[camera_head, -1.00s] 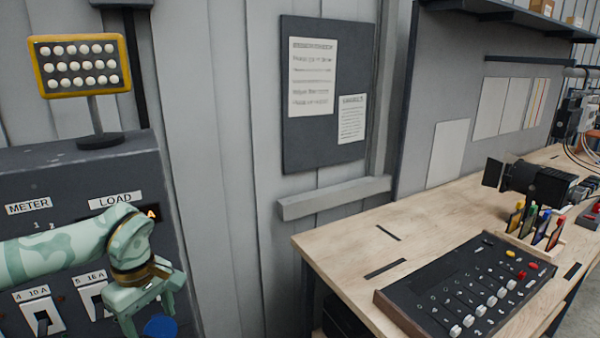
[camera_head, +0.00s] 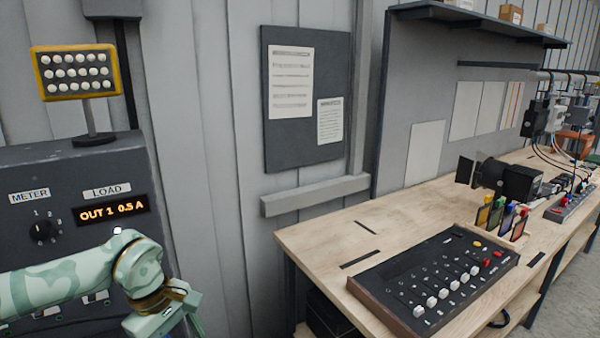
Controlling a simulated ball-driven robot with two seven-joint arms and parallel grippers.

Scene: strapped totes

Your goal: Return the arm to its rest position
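My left arm comes in from the left in the head view, in front of the grey panel (camera_head: 60,178). Its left gripper (camera_head: 180,325) points down near the bottom edge, at the panel's lower right. The fingertips are partly cut off by the picture edge, so its opening does not show clearly. The panel has a meter knob (camera_head: 43,231) and a lit display (camera_head: 113,210) reading "OUT 1 0.5 A". The arm covers part of the lower panel. My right gripper is not in view.
A wooden workbench (camera_head: 310,240) stands to the right, with a black slider console (camera_head: 432,280), a black lamp (camera_head: 508,180) and coloured cards (camera_head: 495,217) on it. A yellow-framed lamp board (camera_head: 78,72) stands on the panel.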

